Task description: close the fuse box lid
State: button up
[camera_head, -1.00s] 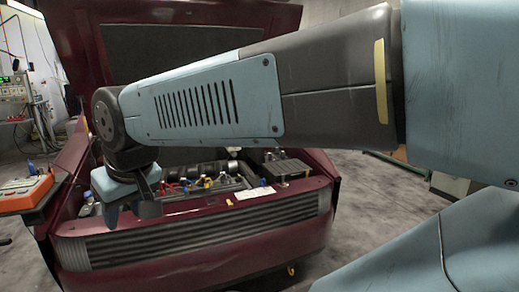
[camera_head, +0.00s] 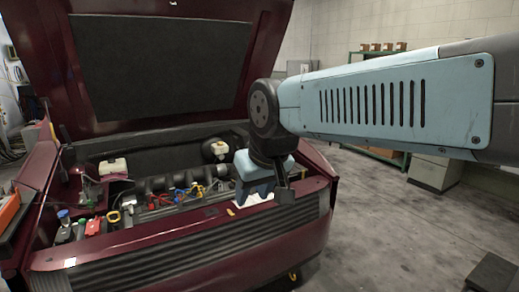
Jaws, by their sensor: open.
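My gripper (camera_head: 267,194) hangs from the blue-grey arm, pointing down over the front right corner of the open engine bay. Its jaws are open, with one dark finger visible on the right and nothing seen between them. The fuse box and its lid cannot be made out. The right corner of the bay is hidden behind my gripper and wrist. Whether my gripper touches anything there cannot be told.
The raised hood (camera_head: 165,65) stands above the bay. The front grille (camera_head: 190,250) lies below my gripper. Coloured caps and clamps (camera_head: 180,195) and a white reservoir (camera_head: 113,166) sit in the bay. A shelf (camera_head: 378,50) stands behind.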

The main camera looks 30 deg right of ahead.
aim_at(239, 137)
jog(key=z, duration=0.7)
jog(key=i, duration=1.75)
jog(key=u, duration=0.2)
